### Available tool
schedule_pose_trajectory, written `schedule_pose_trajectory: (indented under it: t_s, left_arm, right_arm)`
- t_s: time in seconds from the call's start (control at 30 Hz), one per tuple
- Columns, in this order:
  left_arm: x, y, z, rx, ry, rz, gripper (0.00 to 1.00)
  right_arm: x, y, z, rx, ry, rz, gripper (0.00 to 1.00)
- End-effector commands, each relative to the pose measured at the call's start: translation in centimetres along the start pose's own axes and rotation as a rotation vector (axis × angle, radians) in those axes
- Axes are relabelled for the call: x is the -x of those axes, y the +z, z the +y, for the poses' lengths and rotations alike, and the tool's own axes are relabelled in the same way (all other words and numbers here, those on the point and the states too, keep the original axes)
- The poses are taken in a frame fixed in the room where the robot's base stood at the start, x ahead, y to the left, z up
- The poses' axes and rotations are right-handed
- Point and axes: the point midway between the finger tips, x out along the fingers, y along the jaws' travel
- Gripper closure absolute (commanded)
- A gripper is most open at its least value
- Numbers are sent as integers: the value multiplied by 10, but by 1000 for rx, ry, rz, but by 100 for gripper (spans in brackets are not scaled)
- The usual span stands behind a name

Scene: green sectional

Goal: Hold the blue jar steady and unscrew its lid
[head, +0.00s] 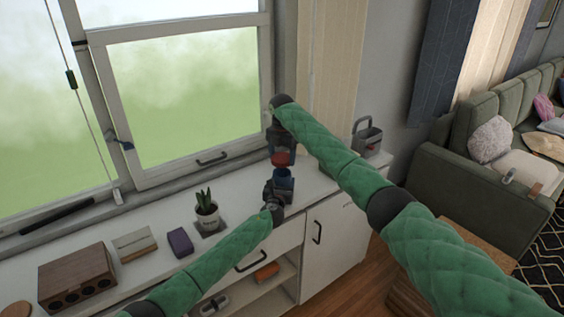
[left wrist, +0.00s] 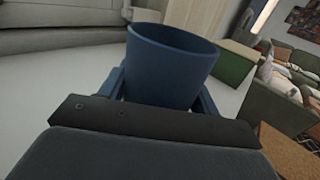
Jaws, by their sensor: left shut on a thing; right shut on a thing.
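The blue jar (head: 284,178) stands upright above the white counter, with its rim uncovered. My left gripper (head: 281,186) is shut around its sides. In the left wrist view, the jar (left wrist: 172,65) sits between the two blue fingers of my left gripper (left wrist: 165,95), its top open. A red lid (head: 282,159) is above the jar, apart from it. My right gripper (head: 282,153) comes from above and is shut on the lid. The right gripper and lid do not show in the left wrist view. The jar's lower part is hidden by my left gripper.
The white counter (head: 150,264) runs under the window. A potted plant (head: 207,215), a purple box (head: 180,242) and a wooden box (head: 77,278) stand left of the jar. A grey caddy (head: 367,138) stands to the right, behind my right arm.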

Motion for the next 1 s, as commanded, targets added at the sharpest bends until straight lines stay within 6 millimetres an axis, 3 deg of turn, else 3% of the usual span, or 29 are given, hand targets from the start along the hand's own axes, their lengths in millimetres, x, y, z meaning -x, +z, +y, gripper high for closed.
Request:
schedule_pose_trajectory:
  t_s: [0.2, 0.23, 0.33, 0.73, 1.0]
  left_arm:
    - [0, 0, 0, 0, 0, 0, 100]
    - [0, 0, 0, 0, 0, 0, 32]
    - [0, 0, 0, 0, 0, 0, 12]
    - [5, -1, 0, 0, 0, 0, 12]
    - [44, -4, 1, 0, -2, 0, 12]
  right_arm:
    - [1, 0, 0, 0, 0, 0, 56]
    - [1, 0, 0, 0, 0, 0, 56]
    - [1, 0, 0, 0, 0, 0, 56]
    - [0, 0, 0, 0, 0, 0, 56]
    - [-8, 0, 0, 0, 0, 0, 56]
